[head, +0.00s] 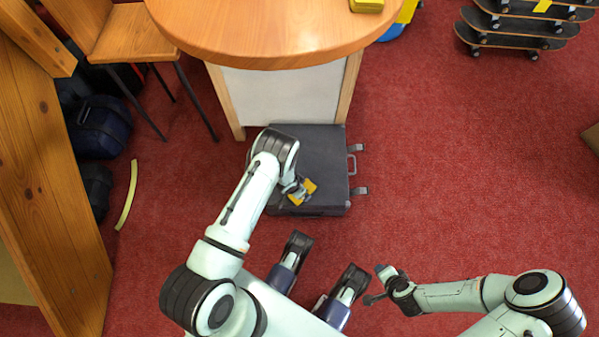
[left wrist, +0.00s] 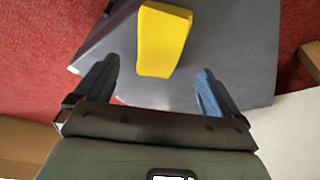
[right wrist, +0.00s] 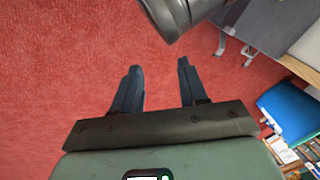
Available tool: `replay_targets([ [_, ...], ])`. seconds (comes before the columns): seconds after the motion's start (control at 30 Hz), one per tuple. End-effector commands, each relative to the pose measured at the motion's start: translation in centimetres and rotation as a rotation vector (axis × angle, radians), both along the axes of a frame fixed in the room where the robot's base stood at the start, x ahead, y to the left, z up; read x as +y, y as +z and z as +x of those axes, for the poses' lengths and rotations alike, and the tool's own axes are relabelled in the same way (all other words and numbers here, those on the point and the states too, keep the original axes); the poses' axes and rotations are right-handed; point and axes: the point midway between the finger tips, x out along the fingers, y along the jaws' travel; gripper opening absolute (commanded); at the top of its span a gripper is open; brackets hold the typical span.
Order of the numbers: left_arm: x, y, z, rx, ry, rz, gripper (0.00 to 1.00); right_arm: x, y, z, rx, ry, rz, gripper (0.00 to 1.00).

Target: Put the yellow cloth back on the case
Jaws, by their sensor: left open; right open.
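The dark grey case (head: 320,150) lies flat on the red carpet in front of the round table; its grey top fills much of the left wrist view (left wrist: 250,50). The yellow cloth (left wrist: 163,42), a folded block shape, appears to rest on the case top. My left gripper (left wrist: 155,80) is open above the case, the cloth just beyond and between its fingertips, apparently not gripped. In the head view the left gripper (head: 300,190) partly hides the cloth (head: 309,186). My right gripper (head: 373,284) is open and empty over carpet; its fingers also show in the right wrist view (right wrist: 157,75).
The round wooden table (head: 260,35) overhangs the case's far side, with a yellow item (head: 366,5) on it. A wooden chair (head: 130,35) and dark bags (head: 100,127) stand left. A yellow strip (head: 127,195) lies on the carpet. Skateboards (head: 515,40) are stacked back right.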

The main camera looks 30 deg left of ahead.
Motion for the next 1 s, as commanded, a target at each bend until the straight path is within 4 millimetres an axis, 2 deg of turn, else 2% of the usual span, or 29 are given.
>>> replay_targets([
  [0.03, 0.1, 1.6, -0.3, -0.001, -0.001, 0.000, 0.97, 0.3, 1.1, -0.1, -0.002, 0.005, 0.006, 0.43],
  [0.2, 0.3, 4.5, -1.2, -0.001, 0.000, 0.001, 0.97, 1.3, 2.1, -2.3, 0.056, 0.026, 0.032, 0.43],
  [0.37, 0.4, 5.9, -1.8, 0.000, 0.000, 0.000, 0.97, 1.8, 2.5, -3.2, 0.082, 0.036, 0.044, 0.43],
  [0.47, 0.1, 6.4, -2.9, 0.012, 0.039, -0.024, 0.97, 1.9, 2.6, -3.4, 0.088, 0.039, 0.046, 0.43],
  [0.57, -1.2, 7.4, -5.9, 0.047, 0.160, -0.096, 0.97, 1.9, 2.6, -3.5, 0.090, 0.039, 0.047, 0.43],
  [0.7, -4.2, 10.4, -11.2, 0.117, 0.379, -0.212, 0.97, 1.9, 2.5, -3.5, 0.090, 0.039, 0.047, 0.43],
  [0.8, -6.1, 12.8, -14.3, 0.164, 0.493, -0.263, 0.97, 1.9, 2.5, -3.5, 0.089, 0.039, 0.047, 0.43],
  [0.9, -7.2, 14.6, -16.4, 0.198, 0.563, -0.288, 0.97, 1.9, 2.5, -3.5, 0.089, 0.039, 0.047, 0.43],
  [1.0, -7.7, 15.5, -17.4, 0.214, 0.591, -0.295, 0.97, 1.9, 2.5, -3.5, 0.089, 0.039, 0.047, 0.43],
])
